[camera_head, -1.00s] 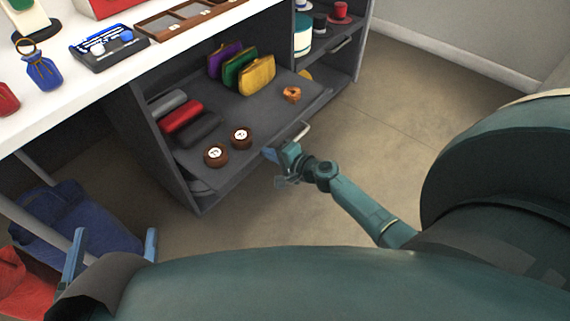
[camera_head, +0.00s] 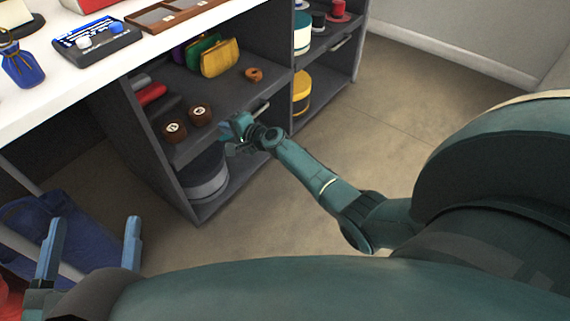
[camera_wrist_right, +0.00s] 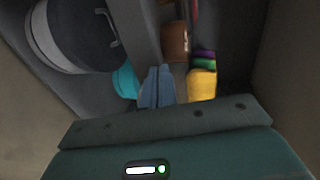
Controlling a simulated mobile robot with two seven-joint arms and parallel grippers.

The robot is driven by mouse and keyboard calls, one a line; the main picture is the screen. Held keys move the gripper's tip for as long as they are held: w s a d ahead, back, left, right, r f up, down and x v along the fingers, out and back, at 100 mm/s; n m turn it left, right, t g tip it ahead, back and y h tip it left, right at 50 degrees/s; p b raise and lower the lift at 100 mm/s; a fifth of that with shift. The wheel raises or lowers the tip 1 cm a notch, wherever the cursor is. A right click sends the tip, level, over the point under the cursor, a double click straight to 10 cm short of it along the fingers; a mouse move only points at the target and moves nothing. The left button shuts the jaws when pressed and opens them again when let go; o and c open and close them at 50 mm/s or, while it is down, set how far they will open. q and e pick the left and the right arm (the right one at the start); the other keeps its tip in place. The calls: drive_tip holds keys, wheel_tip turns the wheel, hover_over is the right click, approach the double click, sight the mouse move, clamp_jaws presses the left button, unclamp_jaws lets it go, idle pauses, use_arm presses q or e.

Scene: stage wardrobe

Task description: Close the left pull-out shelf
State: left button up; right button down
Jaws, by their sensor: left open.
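The left pull-out shelf (camera_head: 226,97) is a dark grey board in the left bay of the cabinet. Its front edge looks about level with the cabinet front; any small gap is hard to tell. Its pale bar handle (camera_head: 262,108) sticks out in front. My right gripper (camera_head: 229,131) is at the shelf's front edge, left of the handle; contact is unclear. In the right wrist view its blue fingers (camera_wrist_right: 157,86) are together with nothing visible between them. My left gripper (camera_head: 91,246) is open and empty at lower left, away from the cabinet.
On the shelf are two brown round pieces (camera_head: 187,121), a red roll (camera_head: 150,94), a yellow purse (camera_head: 219,58) and a small orange-brown item (camera_head: 254,74). Below is a grey round box (camera_head: 204,178). A blue bin (camera_head: 62,235) stands left. The floor (camera_head: 400,100) right of the cabinet is clear.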

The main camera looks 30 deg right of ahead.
use_arm(q)
drive_tip(key=shift+w+a+r+m+t+h, duration=0.25)
drive_tip(key=shift+w+r+h, duration=0.2)
drive_tip(key=shift+r, duration=0.25)
use_arm(e)
drive_tip(key=shift+w+a+r, duration=0.1)
drive_tip(key=shift+w+a, duration=0.1)
drive_tip(key=shift+w, duration=0.5)
use_arm(q)
drive_tip(key=shift+f, duration=0.15)
use_arm(e)
drive_tip(key=shift+r, duration=0.15)
